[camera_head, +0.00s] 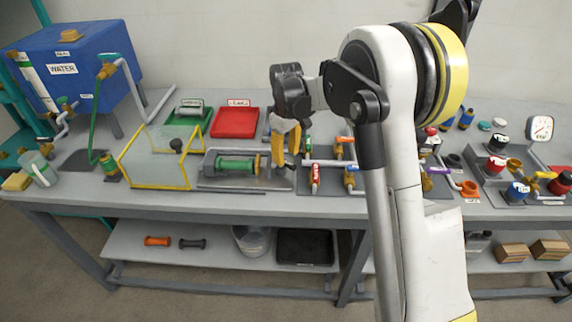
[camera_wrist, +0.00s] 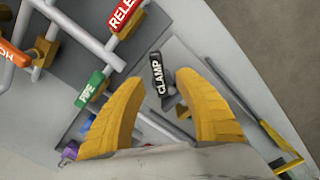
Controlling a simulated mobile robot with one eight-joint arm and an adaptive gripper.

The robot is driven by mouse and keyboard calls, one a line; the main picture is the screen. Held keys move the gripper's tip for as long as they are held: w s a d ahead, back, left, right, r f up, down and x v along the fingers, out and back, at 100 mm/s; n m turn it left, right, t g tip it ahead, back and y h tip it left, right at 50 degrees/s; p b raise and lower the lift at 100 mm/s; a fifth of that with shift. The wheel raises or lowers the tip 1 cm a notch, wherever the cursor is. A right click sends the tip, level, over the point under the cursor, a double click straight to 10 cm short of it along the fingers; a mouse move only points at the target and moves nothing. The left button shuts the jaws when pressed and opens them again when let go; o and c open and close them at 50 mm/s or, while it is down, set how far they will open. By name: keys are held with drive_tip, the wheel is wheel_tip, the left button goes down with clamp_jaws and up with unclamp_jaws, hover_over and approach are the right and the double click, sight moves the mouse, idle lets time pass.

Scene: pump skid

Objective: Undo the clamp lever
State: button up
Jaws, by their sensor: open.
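The clamp lever (camera_wrist: 158,76) is a black bar with a white CLAMP label. In the wrist view it shows between and just beyond my two yellow fingertips, with a gap on each side; I cannot tell how far below them it is. My gripper (camera_wrist: 160,88) is open and empty. In the head view my gripper (camera_head: 286,160) points down at the right end of the grey fixture (camera_head: 215,183) that holds a green cylinder (camera_head: 238,164). I cannot make out the lever in the head view, where my gripper covers that area.
A red RELEASE-type handle (camera_wrist: 124,14) and a green PIPE label (camera_wrist: 90,88) are close by on pipework. A yellow-edged clear guard (camera_head: 157,160) stands left of the fixture. Red (camera_head: 235,122) and green (camera_head: 188,121) trays lie behind. Valves crowd the bench at right.

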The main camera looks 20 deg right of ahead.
drive_tip(key=shift+f+b, duration=0.3)
drive_tip(key=shift+f, duration=1.15)
clamp_jaws()
drive_tip(key=shift+d+n, duration=0.1)
drive_tip(key=shift+n, duration=0.2)
drive_tip(key=n, duration=0.2)
drive_tip(key=n+p, duration=0.1)
drive_tip(key=shift+w+d+r, duration=0.1)
drive_tip(key=shift+w+d, duration=0.15)
drive_tip(key=shift+w, duration=0.05)
drive_tip(key=shift+w+d+n+p, duration=0.1)
drive_tip(key=shift+w+n+p, duration=0.1)
drive_tip(key=shift+n, duration=0.75)
drive_tip(key=shift+w+d+n+p, duration=0.1)
drive_tip(key=shift+w+n, duration=0.05)
drive_tip(key=shift+n, duration=0.8)
